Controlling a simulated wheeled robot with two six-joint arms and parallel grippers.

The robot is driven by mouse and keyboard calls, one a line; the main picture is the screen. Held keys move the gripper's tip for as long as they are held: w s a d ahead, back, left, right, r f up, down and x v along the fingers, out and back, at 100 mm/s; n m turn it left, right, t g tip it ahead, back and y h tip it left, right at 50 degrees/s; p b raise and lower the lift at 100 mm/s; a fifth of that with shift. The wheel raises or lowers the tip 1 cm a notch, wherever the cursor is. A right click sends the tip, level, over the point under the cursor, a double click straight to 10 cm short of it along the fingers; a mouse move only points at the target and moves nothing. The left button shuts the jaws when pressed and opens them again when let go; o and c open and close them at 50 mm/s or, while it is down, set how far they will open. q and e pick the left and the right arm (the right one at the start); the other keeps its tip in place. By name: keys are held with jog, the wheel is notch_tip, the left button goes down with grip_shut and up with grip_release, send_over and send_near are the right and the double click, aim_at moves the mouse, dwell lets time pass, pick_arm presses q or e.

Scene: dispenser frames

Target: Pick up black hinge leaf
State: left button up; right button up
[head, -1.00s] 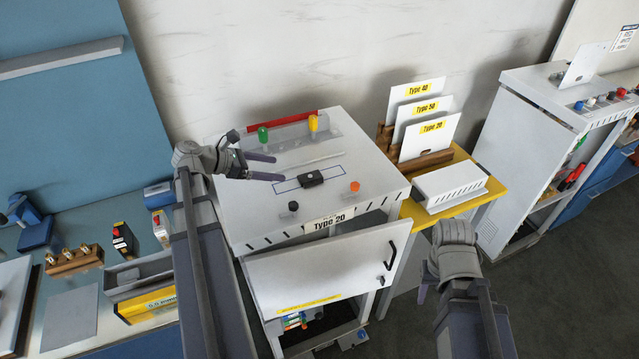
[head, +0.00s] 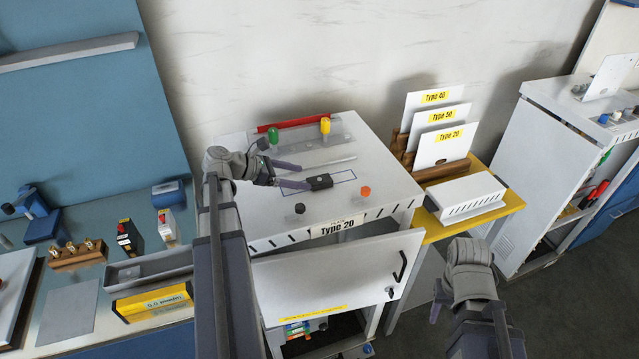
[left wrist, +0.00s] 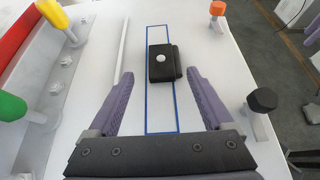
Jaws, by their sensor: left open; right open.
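The black hinge leaf (head: 320,182) lies flat inside the blue outlined rectangle on top of the white cabinet (head: 385,190). In the left wrist view the hinge leaf (left wrist: 164,63) is a dark block with a pale round spot, just beyond the fingertips. My left gripper (head: 296,175) is open and empty, low over the cabinet top, with its fingers pointing at the leaf; it also shows in the left wrist view (left wrist: 160,78). My right gripper (head: 437,300) hangs low at the right, in front of the yellow stand, away from the leaf.
Green (head: 274,138) and yellow (head: 325,126) knobs stand at the back of the cabinet top. Black (head: 299,209) and orange (head: 365,192) knobs stand near its front. A thin pale rod (head: 328,163) lies behind the leaf. Type cards (head: 440,143) stand at right.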

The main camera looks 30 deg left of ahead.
aim_at(317, 180)
pick_arm(q)
jog(key=b+x, duration=0.1)
jog(key=x, duration=0.3)
jog(key=shift+s+d+b, duration=0.1)
jog(key=shift+b, duration=0.3)
jog(key=shift+w+d+f, duration=0.15)
jog(key=shift+w+d, duration=0.1)
jog(key=shift+w, duration=0.05)
jog(key=shift+c, duration=0.2)
grip_shut()
